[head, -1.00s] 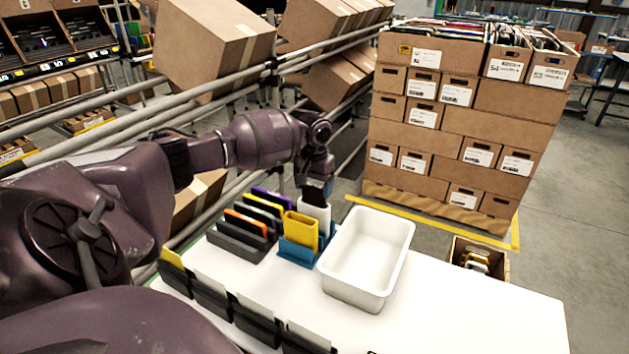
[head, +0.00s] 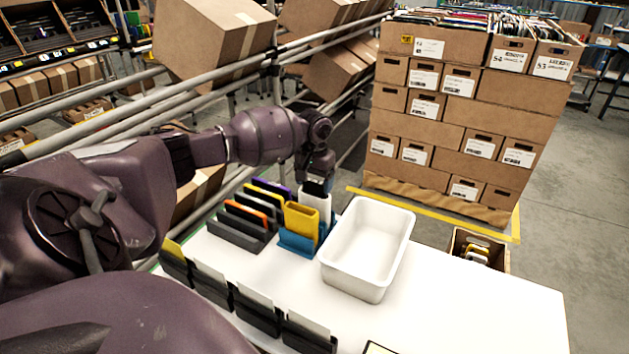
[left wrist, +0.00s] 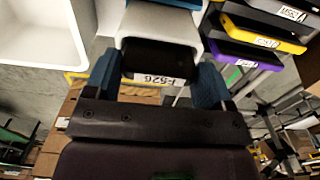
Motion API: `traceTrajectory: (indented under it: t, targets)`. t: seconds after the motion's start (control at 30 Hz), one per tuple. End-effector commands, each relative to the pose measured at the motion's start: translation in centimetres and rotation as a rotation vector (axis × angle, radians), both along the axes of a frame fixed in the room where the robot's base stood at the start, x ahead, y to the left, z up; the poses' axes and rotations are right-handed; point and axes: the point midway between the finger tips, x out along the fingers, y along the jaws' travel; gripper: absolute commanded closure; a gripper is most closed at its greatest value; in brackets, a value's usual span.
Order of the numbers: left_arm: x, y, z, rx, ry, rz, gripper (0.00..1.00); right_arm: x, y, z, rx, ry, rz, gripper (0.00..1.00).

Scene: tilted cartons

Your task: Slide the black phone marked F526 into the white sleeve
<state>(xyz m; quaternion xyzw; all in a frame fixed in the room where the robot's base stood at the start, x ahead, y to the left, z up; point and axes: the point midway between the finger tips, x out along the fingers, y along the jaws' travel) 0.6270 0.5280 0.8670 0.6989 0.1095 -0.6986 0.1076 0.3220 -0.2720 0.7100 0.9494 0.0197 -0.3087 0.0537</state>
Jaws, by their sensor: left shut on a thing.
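My left gripper (head: 317,180) is shut on the black phone (head: 315,187), just above the white sleeve (head: 317,201). In the left wrist view the phone (left wrist: 160,58) sits between my blue-padded fingertips (left wrist: 158,84), and its white label (left wrist: 155,78) reads F526 upside down. The far end of the phone is at the mouth of the white sleeve (left wrist: 158,22) and appears partly inside it; the depth cannot be told. The white sleeve stands upright in a blue holder (head: 297,241), behind a yellow sleeve (head: 301,219). My right gripper is not in view.
A white tub (head: 366,249) stands right of the holder. Dark racks with coloured phones (head: 245,216) are to its left. Several dark stands with cards (head: 257,309) line the table's front-left edge. The table's right part (head: 480,310) is clear.

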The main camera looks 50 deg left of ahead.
Motion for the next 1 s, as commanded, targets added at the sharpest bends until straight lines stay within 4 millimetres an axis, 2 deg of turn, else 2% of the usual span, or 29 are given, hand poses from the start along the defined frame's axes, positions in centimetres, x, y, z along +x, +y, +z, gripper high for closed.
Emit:
traceTrajectory:
  t: [1.0]
  targets:
    - [0.03,0.01,-0.39,0.000,-0.001,0.000,0.44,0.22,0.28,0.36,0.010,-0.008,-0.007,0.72]
